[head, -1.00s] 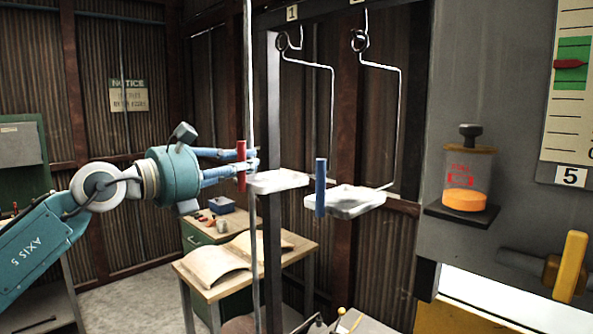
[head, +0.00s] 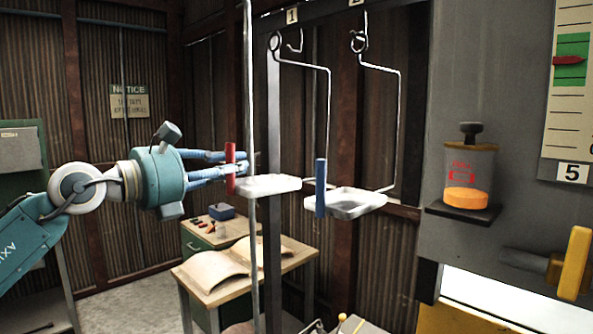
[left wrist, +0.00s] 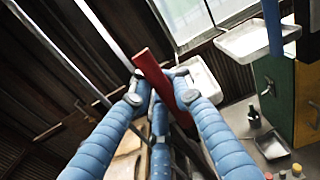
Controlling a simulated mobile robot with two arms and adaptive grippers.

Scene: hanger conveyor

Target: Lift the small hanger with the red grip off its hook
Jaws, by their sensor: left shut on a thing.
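The small hanger has a red grip (head: 230,169), a white tray (head: 270,186) and a thin wire frame rising to a ring (head: 275,42). My left gripper (head: 240,165) is shut on the red grip, which also shows between the blue fingers in the left wrist view (left wrist: 160,82). The ring is left of the bare-looking hook (head: 297,42) under plate 1, and the two look apart. The tray hangs in the air, roughly level. My right gripper is not in view.
A second hanger with a blue grip (head: 320,188) and white tray (head: 358,204) hangs close on the right. A thin upright rod (head: 248,90) and dark post (head: 273,240) stand by the held hanger.

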